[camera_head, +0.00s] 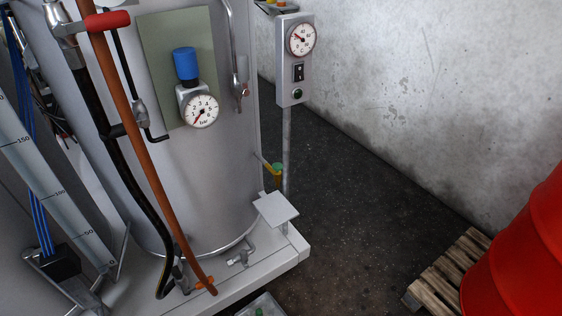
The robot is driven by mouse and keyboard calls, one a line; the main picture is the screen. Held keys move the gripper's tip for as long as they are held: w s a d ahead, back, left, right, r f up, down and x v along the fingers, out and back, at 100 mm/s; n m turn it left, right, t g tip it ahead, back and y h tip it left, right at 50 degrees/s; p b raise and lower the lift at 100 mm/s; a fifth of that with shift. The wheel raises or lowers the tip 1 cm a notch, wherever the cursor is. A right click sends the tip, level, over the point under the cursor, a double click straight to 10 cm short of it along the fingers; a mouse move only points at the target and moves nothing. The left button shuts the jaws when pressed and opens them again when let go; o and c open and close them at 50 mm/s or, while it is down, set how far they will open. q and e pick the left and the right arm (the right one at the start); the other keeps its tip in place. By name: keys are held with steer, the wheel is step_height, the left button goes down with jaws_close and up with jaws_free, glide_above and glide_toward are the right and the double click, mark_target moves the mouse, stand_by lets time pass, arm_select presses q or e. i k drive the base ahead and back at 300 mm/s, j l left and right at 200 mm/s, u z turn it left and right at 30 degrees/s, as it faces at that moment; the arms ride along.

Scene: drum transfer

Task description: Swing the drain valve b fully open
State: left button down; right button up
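No label for drain valve b is readable, so I cannot tell which fitting it is. A small metal valve (241,256) sits low at the foot of the grey tank (215,160), just above the white plinth. How far any of these is turned is unclear. Neither gripper is in view.
A small white plate (275,208) stands over the white plinth (290,247). A gauge box (294,60) is on a post. The dark floor between is clear. A black hose (130,180) runs down at left.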

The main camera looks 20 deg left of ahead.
mark_target(244, 254)
steer(key=u, duration=0.9)
